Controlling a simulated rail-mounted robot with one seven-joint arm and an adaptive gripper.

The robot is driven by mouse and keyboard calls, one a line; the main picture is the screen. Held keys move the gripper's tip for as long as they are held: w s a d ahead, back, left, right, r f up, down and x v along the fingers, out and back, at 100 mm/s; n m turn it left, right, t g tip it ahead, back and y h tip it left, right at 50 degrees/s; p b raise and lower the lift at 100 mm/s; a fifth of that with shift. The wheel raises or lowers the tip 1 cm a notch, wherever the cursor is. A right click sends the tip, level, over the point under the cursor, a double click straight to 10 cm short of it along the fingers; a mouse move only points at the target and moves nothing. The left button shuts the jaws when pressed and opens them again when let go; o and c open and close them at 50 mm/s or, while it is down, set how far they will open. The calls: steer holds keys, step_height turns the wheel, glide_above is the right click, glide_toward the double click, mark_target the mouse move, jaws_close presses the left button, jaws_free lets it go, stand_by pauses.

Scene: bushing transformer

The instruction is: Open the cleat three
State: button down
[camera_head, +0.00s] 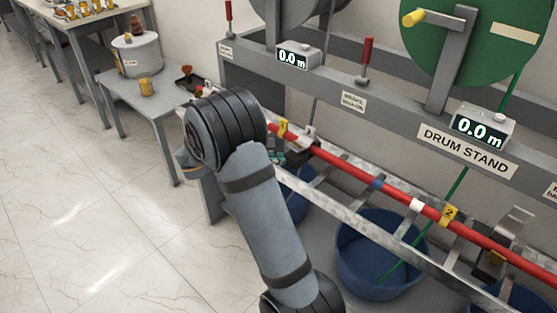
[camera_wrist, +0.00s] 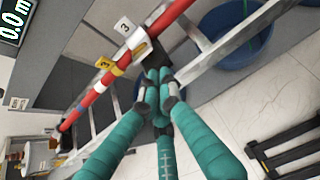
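The cleat at tag 3 shows in the wrist view as a white piece (camera_wrist: 140,50) across the red cable, with a dark part (camera_wrist: 158,54) beside it. In the head view its pale part (camera_head: 308,134) sits on the cable, partly hidden by my arm. Whether it is open or latched I cannot tell. My gripper (camera_wrist: 158,75) has teal fingers drawn together, their tips right at the dark part. I see nothing clearly held between them, and contact is unclear. In the head view only a bit of the gripper (camera_head: 276,158) shows behind my arm.
The red cable (camera_head: 340,163) runs along a metal ladder rack (camera_head: 387,263). Tag 2 (camera_head: 449,215) marks another cleat at right. Blue tubs (camera_head: 375,256) stand below. The drum stand beam (camera_head: 395,118) is behind.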

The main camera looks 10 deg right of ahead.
steer(key=x, duration=0.7)
steer(key=shift+w+d+f, duration=0.2)
steer(key=shift+r, duration=0.1)
steer(key=shift+d+r+p, duration=0.1)
steer(key=shift+r+p, duration=0.35)
steer(key=shift+p, duration=0.75)
